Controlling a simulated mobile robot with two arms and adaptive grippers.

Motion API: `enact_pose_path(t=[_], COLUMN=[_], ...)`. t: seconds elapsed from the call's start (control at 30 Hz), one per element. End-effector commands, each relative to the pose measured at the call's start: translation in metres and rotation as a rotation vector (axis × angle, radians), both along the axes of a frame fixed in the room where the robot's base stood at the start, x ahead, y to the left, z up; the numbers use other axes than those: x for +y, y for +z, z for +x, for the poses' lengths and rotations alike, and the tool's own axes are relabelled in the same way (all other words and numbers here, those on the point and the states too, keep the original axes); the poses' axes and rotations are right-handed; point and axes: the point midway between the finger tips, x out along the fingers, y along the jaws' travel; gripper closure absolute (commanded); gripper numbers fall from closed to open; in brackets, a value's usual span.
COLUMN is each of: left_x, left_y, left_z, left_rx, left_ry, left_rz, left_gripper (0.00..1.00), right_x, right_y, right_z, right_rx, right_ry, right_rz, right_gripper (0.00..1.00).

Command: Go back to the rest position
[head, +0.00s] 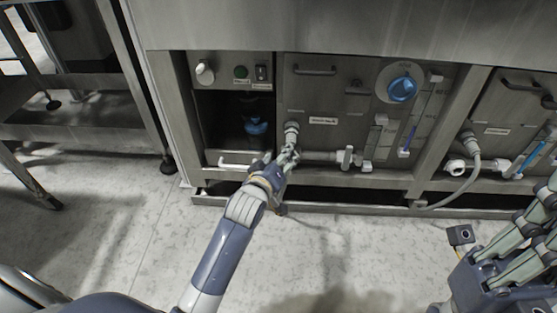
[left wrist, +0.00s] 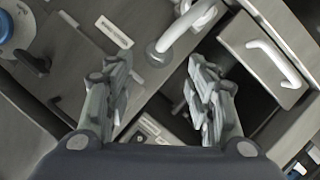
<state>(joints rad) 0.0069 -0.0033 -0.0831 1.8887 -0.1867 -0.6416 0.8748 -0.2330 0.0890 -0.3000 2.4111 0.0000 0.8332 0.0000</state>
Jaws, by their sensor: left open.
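My left gripper (head: 287,156) is at the front of the steel washer panel (head: 330,95), by a white pipe elbow (head: 292,130). In the left wrist view the left gripper (left wrist: 160,72) has its two fingers apart, with nothing held between them. The white pipe (left wrist: 183,30) runs just beyond the fingertips; whether they touch it I cannot tell. My right gripper (head: 505,262) is at the lower right of the head view, partly cut off by the frame, so its opening cannot be judged.
A white handle (head: 236,166) is left of my left gripper, below an open compartment with a blue item (head: 255,126). A valve pipe (head: 345,157) and blue knob (head: 402,88) are to the right. A hose (head: 470,175) hangs farther right. The floor (head: 330,260) in front is clear.

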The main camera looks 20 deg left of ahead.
Motion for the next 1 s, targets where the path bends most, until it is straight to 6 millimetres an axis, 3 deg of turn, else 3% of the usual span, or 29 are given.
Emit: enact_pose_path(t=[0.3,0.43,0.57,0.67,0.8,1.0], left_x=[-0.001,-0.011,-0.032,-0.05,-0.069,-0.076], left_y=[0.005,0.03,0.088,0.143,0.217,0.304], left_z=[-0.008,-0.011,-0.024,-0.047,-0.096,-0.188], left_rx=[-0.009,-0.101,-0.318,-0.53,-0.827,-1.225], left_ry=[-0.004,-0.046,-0.125,-0.174,-0.194,-0.12], left_rz=[0.002,0.039,0.125,0.2,0.293,0.382], left_gripper=[0.5,0.5,0.5,0.5,0.5,0.5], right_x=[0.0,0.0,0.0,-0.001,-0.001,-0.002], right_y=[0.0,0.0,-0.001,-0.002,-0.003,-0.005], right_z=[0.0,0.0,-0.001,-0.001,-0.002,-0.003], right_rx=[0.001,0.005,0.014,0.022,0.033,0.048], right_ry=[0.0,0.0,0.001,0.002,0.002,0.003], right_rz=[0.001,0.0,0.001,0.002,0.002,0.004], right_gripper=[1.0,1.0,1.0,1.0,1.0,1.0])
